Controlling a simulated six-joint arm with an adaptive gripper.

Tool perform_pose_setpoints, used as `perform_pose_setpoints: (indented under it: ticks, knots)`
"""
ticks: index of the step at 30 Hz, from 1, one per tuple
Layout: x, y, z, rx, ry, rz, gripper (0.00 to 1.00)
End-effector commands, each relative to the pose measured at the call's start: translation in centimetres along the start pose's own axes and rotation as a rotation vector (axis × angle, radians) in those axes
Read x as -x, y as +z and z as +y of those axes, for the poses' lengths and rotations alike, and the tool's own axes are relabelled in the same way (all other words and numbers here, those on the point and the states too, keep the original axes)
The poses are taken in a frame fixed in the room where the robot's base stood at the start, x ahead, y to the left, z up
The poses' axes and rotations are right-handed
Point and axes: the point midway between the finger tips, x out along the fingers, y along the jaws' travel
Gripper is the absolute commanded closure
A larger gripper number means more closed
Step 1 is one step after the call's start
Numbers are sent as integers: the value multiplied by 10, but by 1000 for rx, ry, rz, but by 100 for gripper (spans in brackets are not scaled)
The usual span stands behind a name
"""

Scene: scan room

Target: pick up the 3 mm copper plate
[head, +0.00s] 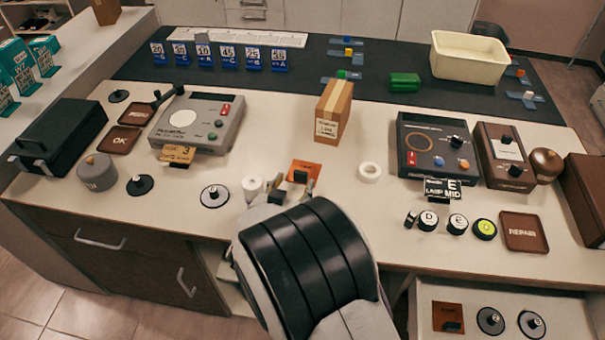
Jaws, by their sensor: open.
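A copper-coloured plate (306,166) with a dark grip block lies on the bench in front of the cardboard box, partly hidden by my gripper. A second copper-coloured plate (447,312) with a dark grip block lies in the open drawer at lower right. I cannot read a thickness on either. My gripper (281,189) is open just in front of the bench plate, its wrist hiding much of the view. I cannot tell whether a finger touches the plate.
The left instrument (205,112), a cardboard box (334,112) and the right instrument (423,135) stand behind. A white ring (370,171) lies right of the plate. The open drawer (575,320) juts out at lower right.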

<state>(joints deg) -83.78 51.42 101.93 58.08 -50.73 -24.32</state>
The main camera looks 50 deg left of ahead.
Motion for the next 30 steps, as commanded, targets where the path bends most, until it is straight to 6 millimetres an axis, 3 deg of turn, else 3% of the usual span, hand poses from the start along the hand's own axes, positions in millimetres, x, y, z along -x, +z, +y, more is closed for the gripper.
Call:
perform_pose_setpoints:
  ticks: [17, 30]
  knots:
    - [-9, 1, 0, 0, 0, -1, 53]
    - [-48, 6, 1, 0, 1, -1, 53]
